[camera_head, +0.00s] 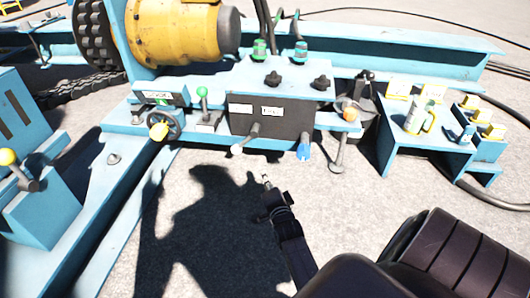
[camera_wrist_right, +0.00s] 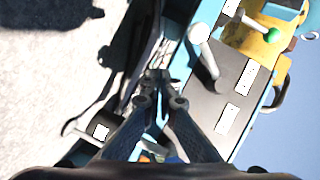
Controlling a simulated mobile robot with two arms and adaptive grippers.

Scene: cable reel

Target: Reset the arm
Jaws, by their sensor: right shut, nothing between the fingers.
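My right arm comes in from the bottom right of the head view. Its gripper (camera_head: 267,181) is shut and empty, over the grey ground in front of the blue machine frame (camera_head: 318,118). It appears apart from the dark control panel (camera_head: 270,117) and its levers. In the right wrist view the fingers of the gripper (camera_wrist_right: 158,76) come together at the tips with nothing between them. A lever with a white knob (camera_wrist_right: 199,32) shows beyond the tips, beside the dark labelled panel. My left gripper is out of view.
Levers hang in front of the panel, one with a pale knob (camera_head: 237,149), one with a blue end (camera_head: 304,150). A handwheel (camera_head: 165,125) is at the left. A blue side stand (camera_head: 428,150) holds yellow and white items at the right. Open ground lies in front.

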